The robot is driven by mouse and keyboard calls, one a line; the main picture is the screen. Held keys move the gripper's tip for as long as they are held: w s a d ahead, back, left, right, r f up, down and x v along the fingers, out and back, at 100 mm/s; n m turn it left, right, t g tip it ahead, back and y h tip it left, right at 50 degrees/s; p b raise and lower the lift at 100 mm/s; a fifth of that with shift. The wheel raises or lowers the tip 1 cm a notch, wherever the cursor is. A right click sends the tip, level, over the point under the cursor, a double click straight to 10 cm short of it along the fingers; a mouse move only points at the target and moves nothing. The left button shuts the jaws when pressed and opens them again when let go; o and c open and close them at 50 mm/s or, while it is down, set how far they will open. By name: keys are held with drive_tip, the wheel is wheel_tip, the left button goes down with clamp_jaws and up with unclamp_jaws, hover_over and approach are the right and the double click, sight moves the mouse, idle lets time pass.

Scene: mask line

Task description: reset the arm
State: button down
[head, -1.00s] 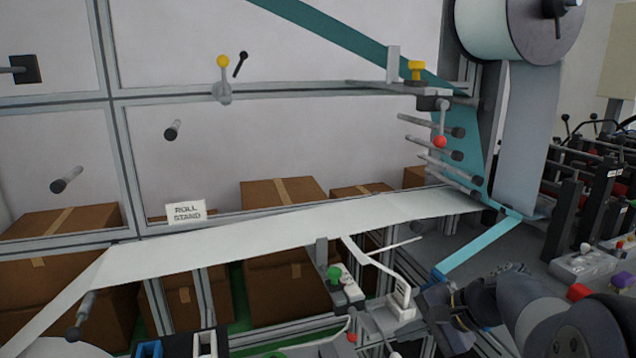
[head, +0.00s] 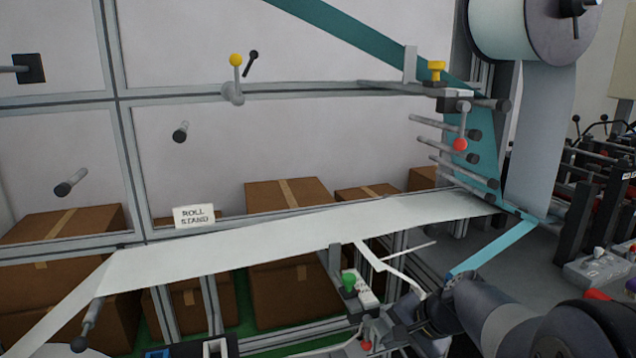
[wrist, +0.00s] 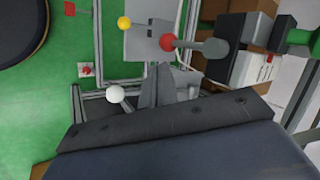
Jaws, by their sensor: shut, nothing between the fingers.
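My arm (head: 500,318) reaches in from the lower right in the head view, and its end is beside the small control block under the white web. My gripper (wrist: 163,72) shows in the wrist view as two grey fingers close together with nothing between them. A red ball knob (wrist: 168,42) on a grey lever is just beyond the fingertips in that view. A white ball knob (wrist: 115,94) is to their left. I cannot tell whether the fingers touch anything.
The white web (head: 300,235) runs across the frame above my gripper. A green knob (head: 349,281) stands on the control block. Rollers (head: 455,150) and a teal web (head: 490,262) are near my arm. Brown boxes (head: 287,200) stand behind the frame.

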drive_tip(key=s+d+f+v, duration=0.1)
drive_tip(key=v, duration=1.2)
drive_tip(key=shift+s, duration=0.2)
